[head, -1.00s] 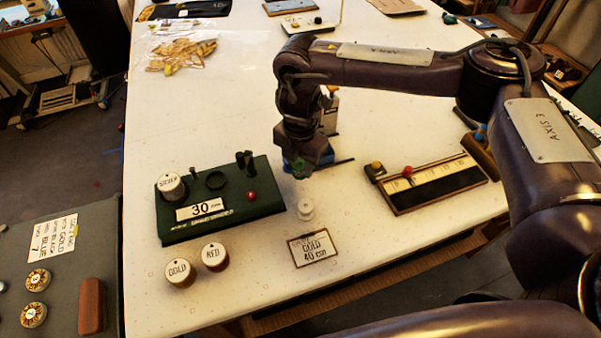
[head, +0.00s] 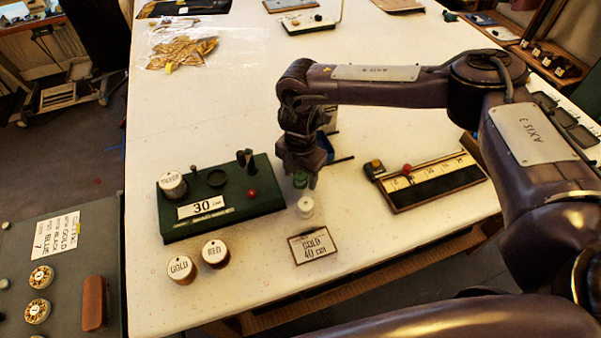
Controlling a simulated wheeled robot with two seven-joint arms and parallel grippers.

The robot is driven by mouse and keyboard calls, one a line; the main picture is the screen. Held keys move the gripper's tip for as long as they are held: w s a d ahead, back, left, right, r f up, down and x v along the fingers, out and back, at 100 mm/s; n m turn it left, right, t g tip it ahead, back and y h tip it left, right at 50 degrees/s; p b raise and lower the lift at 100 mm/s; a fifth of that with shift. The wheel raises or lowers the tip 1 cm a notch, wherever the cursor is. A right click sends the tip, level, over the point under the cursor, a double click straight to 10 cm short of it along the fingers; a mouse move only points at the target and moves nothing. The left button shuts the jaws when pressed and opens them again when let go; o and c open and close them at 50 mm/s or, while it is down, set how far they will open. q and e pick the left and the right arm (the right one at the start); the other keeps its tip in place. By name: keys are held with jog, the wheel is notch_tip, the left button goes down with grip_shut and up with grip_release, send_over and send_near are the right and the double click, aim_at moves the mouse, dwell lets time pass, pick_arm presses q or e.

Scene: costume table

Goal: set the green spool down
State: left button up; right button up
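The green spool (head: 300,180) is small and sits at the tips of my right gripper (head: 301,175), which points down and looks shut on it. The fingers and wrist hide part of the spool. It appears just behind and above a white spool (head: 305,208) that stands on the white table, right of the green stand. I cannot tell whether the green spool touches anything below it. My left gripper is not in view.
The green stand (head: 246,211) with a "30" card and silver spool (head: 172,185) is left of the gripper. Gold (head: 181,269) and red (head: 215,253) spools and a "GOLD 40 cm" card (head: 313,246) are in front. A measuring board (head: 432,185) is right.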

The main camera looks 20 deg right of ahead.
aim_at(300, 174)
jog(key=shift+r, duration=0.6)
notch_tip(300, 174, up, 11)
jog(key=b, duration=0.2)
jog(key=shift+s, duration=0.1)
